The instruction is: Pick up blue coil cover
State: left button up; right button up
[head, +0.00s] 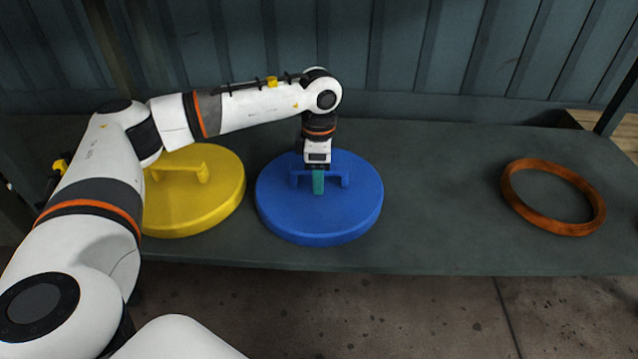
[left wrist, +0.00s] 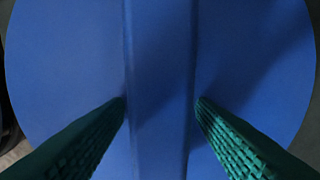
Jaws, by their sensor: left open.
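The blue coil cover (head: 320,220) is a round disc with a raised bar handle, lying flat on the grey table in the head view. My left gripper (head: 318,183) points down at the middle of its handle. In the left wrist view the blue cover (left wrist: 60,60) fills most of the picture. The handle bar (left wrist: 160,90) runs between the two green fingers of my left gripper (left wrist: 161,108). The fingers are open, one on each side of the bar, with a small gap visible. My right gripper is not in view.
A yellow cover (head: 195,215) with a similar handle lies to the left of the blue one, partly behind my left arm. An orange-brown ring (head: 553,222) lies at the right of the table (head: 440,200). The table between the blue cover and the ring is clear.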

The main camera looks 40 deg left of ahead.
pick_arm(q)
grip_shut()
dwell(0.3)
